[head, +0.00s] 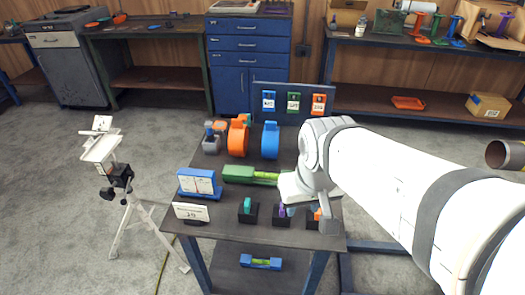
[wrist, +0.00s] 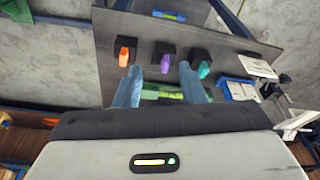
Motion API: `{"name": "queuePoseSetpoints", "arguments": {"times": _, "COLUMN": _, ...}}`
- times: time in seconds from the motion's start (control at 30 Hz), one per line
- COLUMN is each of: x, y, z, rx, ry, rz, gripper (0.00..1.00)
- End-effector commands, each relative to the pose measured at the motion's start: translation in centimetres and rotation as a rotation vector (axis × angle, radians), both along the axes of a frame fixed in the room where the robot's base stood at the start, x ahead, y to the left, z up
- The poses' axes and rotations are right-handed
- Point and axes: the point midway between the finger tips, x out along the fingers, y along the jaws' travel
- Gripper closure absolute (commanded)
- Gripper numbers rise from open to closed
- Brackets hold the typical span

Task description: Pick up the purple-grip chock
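The purple grip appears between and just beyond the fingertips, right of the middle of the gap. No contact shows. The teal-grip chock (wrist: 203,68) is beyond the right fingertip, and the orange-grip chock (wrist: 124,54) is near the left one.
A green level-like tool (head: 250,175) lies behind the chocks. A blue stand (head: 199,184) and a white label card (head: 192,212) stand to the left. Orange (head: 238,137) and blue (head: 270,140) clamps sit farther back. A blue level (head: 260,262) is on the lower shelf.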

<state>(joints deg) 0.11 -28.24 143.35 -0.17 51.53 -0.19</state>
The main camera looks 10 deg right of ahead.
Motion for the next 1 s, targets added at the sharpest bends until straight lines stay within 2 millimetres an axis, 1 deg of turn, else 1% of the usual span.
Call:
{"name": "queuePoseSetpoints", "arguments": {"times": 0.03, "x": 0.0, "y": 0.0, "z": 0.0, "rx": 0.0, "ry": 0.0, "rz": 0.0, "gripper": 0.64}}
{"name": "queuePoseSetpoints", "arguments": {"times": 0.17, "x": 0.4, "y": 0.0, "z": -0.3, "rx": 0.002, "ry": 0.007, "rz": -0.008, "gripper": 0.53}}
{"name": "queuePoseSetpoints", "arguments": {"times": 0.27, "x": 1.7, "y": -0.1, "z": -1.3, "rx": 0.008, "ry": 0.031, "rz": -0.03, "gripper": 0.45}}
{"name": "queuePoseSetpoints", "arguments": {"times": 0.37, "x": 4.0, "y": -0.3, "z": -3.0, "rx": 0.018, "ry": 0.07, "rz": -0.074, "gripper": 0.37}}
{"name": "queuePoseSetpoints", "arguments": {"times": 0.5, "x": 7.9, "y": -0.3, "z": -6.1, "rx": 0.03, "ry": 0.133, "rz": -0.161, "gripper": 0.25}}
{"name": "queuePoseSetpoints", "arguments": {"times": 0.6, "x": 10.3, "y": -0.3, "z": -8.3, "rx": 0.035, "ry": 0.172, "rz": -0.217, "gripper": 0.25}}
{"name": "queuePoseSetpoints", "arguments": {"times": 0.73, "x": 12.7, "y": -0.3, "z": -10.6, "rx": 0.038, "ry": 0.209, "rz": -0.273, "gripper": 0.25}}
{"name": "queuePoseSetpoints", "arguments": {"times": 0.83, "x": 13.7, "y": -0.2, "z": -11.6, "rx": 0.038, "ry": 0.224, "rz": -0.299, "gripper": 0.25}}
{"name": "queuePoseSetpoints", "arguments": {"times": 1.0, "x": 14.1, "y": -0.2, "z": -13.2, "rx": 0.039, "ry": 0.235, "rz": -0.312, "gripper": 0.25}}
